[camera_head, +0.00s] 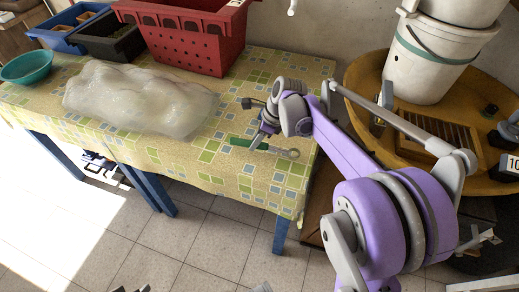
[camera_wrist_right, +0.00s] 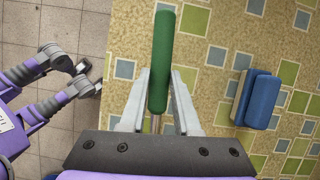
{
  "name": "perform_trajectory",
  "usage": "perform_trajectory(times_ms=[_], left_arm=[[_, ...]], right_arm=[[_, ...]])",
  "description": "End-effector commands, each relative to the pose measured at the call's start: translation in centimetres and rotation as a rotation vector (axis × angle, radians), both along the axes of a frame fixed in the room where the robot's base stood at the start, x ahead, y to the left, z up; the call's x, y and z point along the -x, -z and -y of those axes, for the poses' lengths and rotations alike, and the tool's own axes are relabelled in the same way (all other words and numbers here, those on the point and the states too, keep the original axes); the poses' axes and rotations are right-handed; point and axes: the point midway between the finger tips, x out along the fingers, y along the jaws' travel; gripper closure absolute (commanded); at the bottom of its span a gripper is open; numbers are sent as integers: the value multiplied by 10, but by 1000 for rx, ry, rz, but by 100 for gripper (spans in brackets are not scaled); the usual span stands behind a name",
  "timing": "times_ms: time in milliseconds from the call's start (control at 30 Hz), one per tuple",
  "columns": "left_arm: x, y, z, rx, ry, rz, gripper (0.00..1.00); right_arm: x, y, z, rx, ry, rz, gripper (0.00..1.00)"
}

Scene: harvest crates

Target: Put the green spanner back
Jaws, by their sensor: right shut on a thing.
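The green spanner (camera_head: 247,143) has a green handle and a bare metal shaft with a ring end, seen at the front right of the cloth-covered table (camera_head: 180,154). My right gripper (camera_head: 261,138) is over it and shut on it. In the right wrist view the green handle (camera_wrist_right: 163,55) sticks out past the fingers of my right gripper (camera_wrist_right: 158,112), with a bit of metal shaft between them. I cannot tell whether the spanner touches the cloth. Part of my left arm shows at the left of the right wrist view, its gripper (camera_wrist_right: 88,82) small and unclear.
A blue block (camera_wrist_right: 252,98) lies on the cloth beside the spanner. A lumpy translucent bag (camera_head: 140,98) fills the table's middle. A red crate (camera_head: 195,40), black and blue crates and a teal bowl (camera_head: 27,66) stand behind. A round wooden table (camera_head: 385,75) with white buckets stands at right.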

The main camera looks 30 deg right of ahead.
Motion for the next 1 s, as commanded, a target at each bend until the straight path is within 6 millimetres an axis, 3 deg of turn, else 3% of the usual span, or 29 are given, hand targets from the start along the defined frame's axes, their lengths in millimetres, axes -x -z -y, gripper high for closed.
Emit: perform_trajectory(times_ms=[200, 567, 600, 767, 1000], left_arm=[[0, 4, 0, 0, 0, -1, 50], [0, 4, 0, 0, 0, -1, 50], [0, 5, 0, 0, 0, -1, 50], [0, 4, 0, 0, 0, -1, 50], [0, 4, 0, 0, 0, -1, 50]], right_arm=[[0, 34, 0, 0, 0, 0, 100], [0, 40, 0, 0, 0, 0, 100], [0, 41, 0, 0, 0, 0, 68], [0, 40, 0, 0, 0, 0, 40], [0, 40, 0, 0, 0, 0, 40]])
